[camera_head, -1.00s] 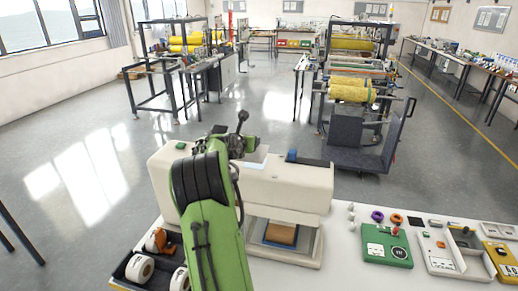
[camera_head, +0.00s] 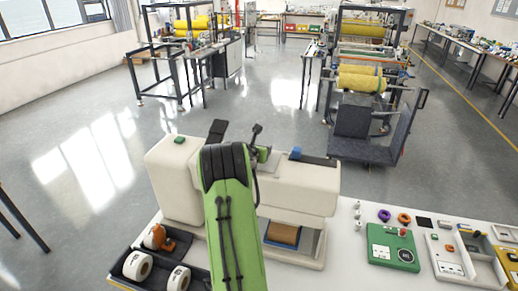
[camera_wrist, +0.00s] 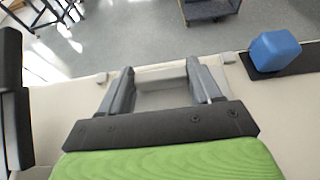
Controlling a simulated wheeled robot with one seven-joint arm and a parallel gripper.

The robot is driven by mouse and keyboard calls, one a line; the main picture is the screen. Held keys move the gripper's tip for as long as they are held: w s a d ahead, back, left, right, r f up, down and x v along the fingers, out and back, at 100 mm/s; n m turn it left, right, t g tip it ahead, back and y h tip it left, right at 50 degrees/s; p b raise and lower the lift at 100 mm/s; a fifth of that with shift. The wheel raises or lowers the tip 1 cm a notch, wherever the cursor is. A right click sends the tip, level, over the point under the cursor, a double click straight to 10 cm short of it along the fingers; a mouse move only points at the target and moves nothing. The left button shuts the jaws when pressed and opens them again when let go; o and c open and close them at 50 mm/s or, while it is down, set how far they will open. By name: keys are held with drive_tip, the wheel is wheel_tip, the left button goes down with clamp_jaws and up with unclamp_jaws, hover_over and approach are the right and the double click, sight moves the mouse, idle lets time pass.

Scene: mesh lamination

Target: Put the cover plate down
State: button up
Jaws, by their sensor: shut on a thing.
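The cover plate (camera_wrist: 162,77) is a pale grey piece between my fingers in the wrist view. My gripper (camera_wrist: 160,70) is shut on it, with a finger along each side. Below and around it lies the cream top of the bench machine (camera_head: 318,188). I cannot tell whether the plate touches the machine. In the head view my green arm hides most of my gripper and the plate.
A blue block (camera_head: 295,153) sits on the right part of the machine's top; the wrist view shows it too (camera_wrist: 274,51). A black tray (camera_head: 155,262) with white rolls is at left. Green controls (camera_head: 392,247) stand at right. A dark cart (camera_head: 365,135) stands beyond.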

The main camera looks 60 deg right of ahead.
drive_tip(key=shift+f, duration=0.25)
drive_tip(key=o, duration=1.2)
drive_tip(key=shift+r, duration=0.1)
drive_tip(key=shift+r, duration=0.25)
drive_tip(key=b+v, duration=0.2)
drive_tip(key=v, duration=1)
drive_tip(key=shift+f, duration=0.1)
